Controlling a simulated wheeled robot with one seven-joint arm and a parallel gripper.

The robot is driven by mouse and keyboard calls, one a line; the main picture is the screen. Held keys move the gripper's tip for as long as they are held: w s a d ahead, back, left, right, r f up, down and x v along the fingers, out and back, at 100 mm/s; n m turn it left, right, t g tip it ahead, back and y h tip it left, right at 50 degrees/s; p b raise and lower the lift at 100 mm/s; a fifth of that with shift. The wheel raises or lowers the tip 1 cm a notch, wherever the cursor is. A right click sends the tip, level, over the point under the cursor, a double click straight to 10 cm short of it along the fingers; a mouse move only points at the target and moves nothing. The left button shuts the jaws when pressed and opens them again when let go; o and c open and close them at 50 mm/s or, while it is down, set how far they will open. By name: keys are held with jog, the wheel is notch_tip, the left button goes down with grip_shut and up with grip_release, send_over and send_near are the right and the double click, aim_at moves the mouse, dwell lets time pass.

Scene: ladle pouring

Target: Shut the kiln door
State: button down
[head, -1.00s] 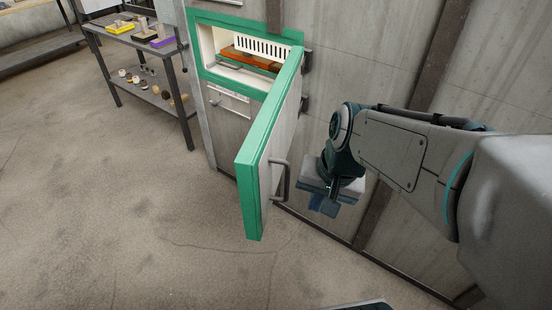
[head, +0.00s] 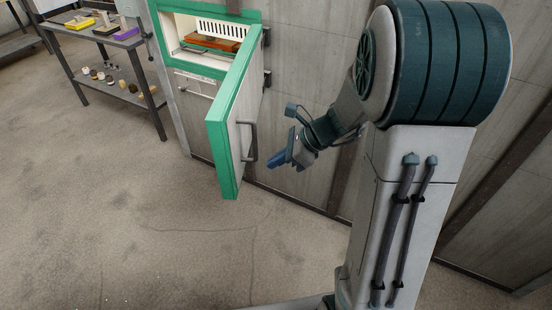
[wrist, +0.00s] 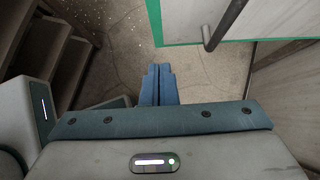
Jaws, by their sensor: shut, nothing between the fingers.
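The kiln door (head: 241,113), green-edged with a grey outer face, stands wide open and swung out from the kiln (head: 210,14) in the wall. Its dark bar handle (head: 250,142) is on the face toward my arm. My gripper (head: 276,161) is shut and empty, just right of the handle and apart from it in the head view. In the wrist view my gripper (wrist: 158,72) points past the door's green edge (wrist: 200,43), with the handle (wrist: 222,27) to its right. An orange-brown shelf and a white slotted piece show inside the kiln.
A metal shelf table (head: 105,40) with small blocks and pots stands left of the kiln. The concrete floor (head: 150,220) in front of the door is clear. The wall runs close behind my gripper.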

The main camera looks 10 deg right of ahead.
aim_at(235, 175)
jog(key=a+f, duration=0.1)
jog(key=a, duration=0.1)
jog(key=w+a+f, duration=0.1)
jog(key=a+f, duration=0.1)
jog(key=a, duration=0.1)
jog(key=w+a+f, duration=0.1)
jog(key=a, duration=0.1)
jog(key=shift+a+f, duration=0.2)
jog(key=shift+w+a, duration=0.15)
jog(key=shift+a, duration=0.2)
jog(key=shift+w+a, duration=0.1)
